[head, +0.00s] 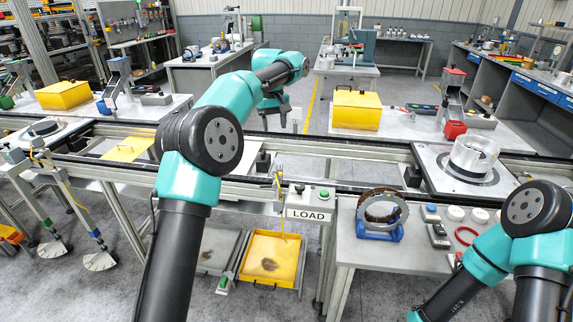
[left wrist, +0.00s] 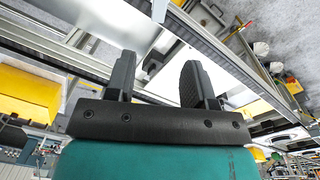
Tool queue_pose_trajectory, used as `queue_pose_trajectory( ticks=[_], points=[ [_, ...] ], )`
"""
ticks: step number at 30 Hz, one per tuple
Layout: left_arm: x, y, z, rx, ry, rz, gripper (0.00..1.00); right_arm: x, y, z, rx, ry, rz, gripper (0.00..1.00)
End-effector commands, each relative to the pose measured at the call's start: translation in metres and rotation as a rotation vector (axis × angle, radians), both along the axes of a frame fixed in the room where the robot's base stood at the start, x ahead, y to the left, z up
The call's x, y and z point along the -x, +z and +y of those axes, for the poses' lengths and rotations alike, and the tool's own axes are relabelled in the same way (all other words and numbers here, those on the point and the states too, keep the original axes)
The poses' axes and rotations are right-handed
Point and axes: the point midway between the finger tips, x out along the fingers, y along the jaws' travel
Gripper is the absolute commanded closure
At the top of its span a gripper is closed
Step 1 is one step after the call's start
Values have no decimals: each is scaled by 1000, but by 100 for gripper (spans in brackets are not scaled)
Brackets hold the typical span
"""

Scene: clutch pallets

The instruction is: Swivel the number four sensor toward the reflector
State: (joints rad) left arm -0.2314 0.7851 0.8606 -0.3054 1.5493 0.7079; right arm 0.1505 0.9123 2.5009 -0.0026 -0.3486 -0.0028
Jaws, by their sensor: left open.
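My left gripper (head: 283,118) hangs past the far conveyor rail in the head view, partly hidden by its own wrist. In the left wrist view its two dark fingers (left wrist: 160,80) are spread apart with nothing between them. A small part with a yellow cable (head: 279,176), possibly a sensor, sits at the near rail left of the LOAD sign. A similar yellow-cabled part (head: 38,150) is at the far left. I cannot read a number on either. I cannot make out the reflector for certain. My right gripper is out of view.
A conveyor rail (head: 345,186) crosses the view. A clear ring (head: 474,155) stands on a pallet (head: 432,160) at right. A LOAD sign (head: 309,215) hangs at the front. Yellow boxes (head: 357,108) (head: 64,95) stand behind. A bench (head: 365,254) holds a blue-cradled ring (head: 382,211).

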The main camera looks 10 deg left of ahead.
Motion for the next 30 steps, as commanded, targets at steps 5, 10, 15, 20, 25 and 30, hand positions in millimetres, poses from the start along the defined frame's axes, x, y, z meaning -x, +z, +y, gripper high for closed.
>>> queue_pose_trajectory(
  ticks=[5,10,15,20,25,30],
  points=[
    [6,24,-7,-41,29,19,51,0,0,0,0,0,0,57],
    [7,25,-7,-42,30,21,51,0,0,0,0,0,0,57],
    [7,24,-7,-42,30,21,51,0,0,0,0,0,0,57],
    [7,17,-6,-42,29,23,51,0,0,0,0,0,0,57],
    [7,1,-6,-42,30,24,51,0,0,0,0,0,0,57],
    [7,-26,-6,-42,29,24,51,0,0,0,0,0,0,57]
  ],
)
